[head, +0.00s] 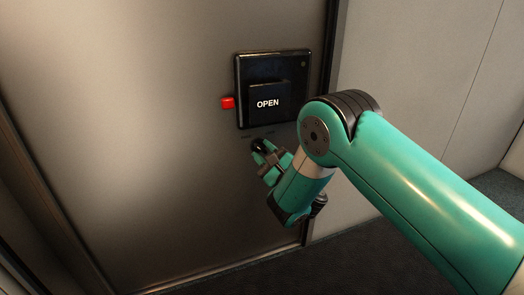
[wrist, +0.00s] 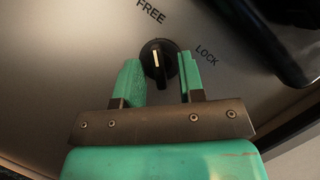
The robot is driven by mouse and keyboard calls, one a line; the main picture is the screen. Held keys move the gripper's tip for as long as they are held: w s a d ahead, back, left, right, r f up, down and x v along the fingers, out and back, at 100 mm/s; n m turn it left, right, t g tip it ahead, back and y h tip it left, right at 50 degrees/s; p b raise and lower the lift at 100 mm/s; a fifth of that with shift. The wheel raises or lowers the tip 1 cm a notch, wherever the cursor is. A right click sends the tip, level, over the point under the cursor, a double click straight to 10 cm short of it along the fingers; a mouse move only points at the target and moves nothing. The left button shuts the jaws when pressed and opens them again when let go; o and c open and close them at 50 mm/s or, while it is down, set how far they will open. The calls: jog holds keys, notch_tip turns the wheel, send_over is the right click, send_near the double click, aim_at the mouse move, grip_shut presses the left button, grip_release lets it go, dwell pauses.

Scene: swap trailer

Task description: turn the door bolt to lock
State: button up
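The door bolt is a round black knob (wrist: 159,62) with a white pointer line on the metal door. In the wrist view the line runs nearly up and down, with its upper end towards the word FREE (wrist: 151,12). The word LOCK (wrist: 206,54) is to the right of the knob. My gripper (wrist: 159,72) is open, with one teal finger on each side of the knob and a visible gap to each. In the head view my gripper (head: 266,158) is at the door below the OPEN handle, and it and the arm hide much of the knob.
A black OPEN handle box (head: 272,88) is on the door (head: 150,120) just above the knob, with a red tab (head: 228,103) at its left. A dark door frame edge and a pale wall (head: 420,70) are to the right. Dark floor lies below.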

grip_shut()
